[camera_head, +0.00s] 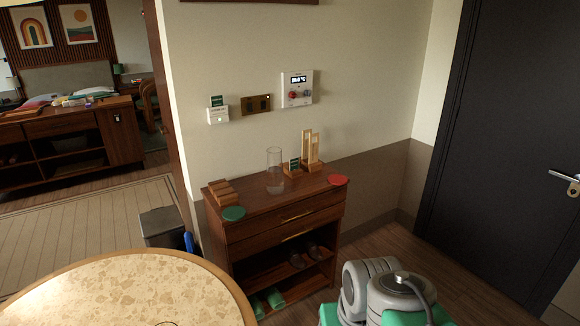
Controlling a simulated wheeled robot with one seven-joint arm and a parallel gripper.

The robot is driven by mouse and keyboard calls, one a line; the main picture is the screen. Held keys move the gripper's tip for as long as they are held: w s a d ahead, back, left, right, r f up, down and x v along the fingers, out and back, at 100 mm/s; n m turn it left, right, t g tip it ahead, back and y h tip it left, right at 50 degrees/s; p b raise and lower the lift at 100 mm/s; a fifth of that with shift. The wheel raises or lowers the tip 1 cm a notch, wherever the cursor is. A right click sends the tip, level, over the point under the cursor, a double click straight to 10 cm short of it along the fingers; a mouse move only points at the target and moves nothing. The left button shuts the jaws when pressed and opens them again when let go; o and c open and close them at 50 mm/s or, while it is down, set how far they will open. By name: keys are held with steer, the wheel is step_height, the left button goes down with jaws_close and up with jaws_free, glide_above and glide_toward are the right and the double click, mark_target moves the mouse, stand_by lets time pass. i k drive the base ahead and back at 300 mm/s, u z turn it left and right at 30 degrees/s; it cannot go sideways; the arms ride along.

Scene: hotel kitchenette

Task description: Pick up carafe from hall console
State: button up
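The carafe (274,182) is a tall, clear glass cylinder. It stands upright on top of the hall console (262,203), near the middle. The console is a dark wooden cabinet against the wall, with two drawers and open shelves below. Grey, rounded parts with a cable show at the lower right and look like my own arm. My gripper is not in view, and nothing touches the carafe.
On the console are a green disc (233,214), a red disc (338,180), a slotted wooden block (222,192) and a wooden stand (311,150). A round speckled table (130,290) fills the lower left. A dark bin (161,227) stands behind it. A dark door (505,130) is at right.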

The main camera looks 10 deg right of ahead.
mark_target(274, 179)
steer(key=z, duration=1.05)
steer(key=i, duration=2.1)
steer(key=u, duration=3.5)
steer(key=i, duration=0.5)
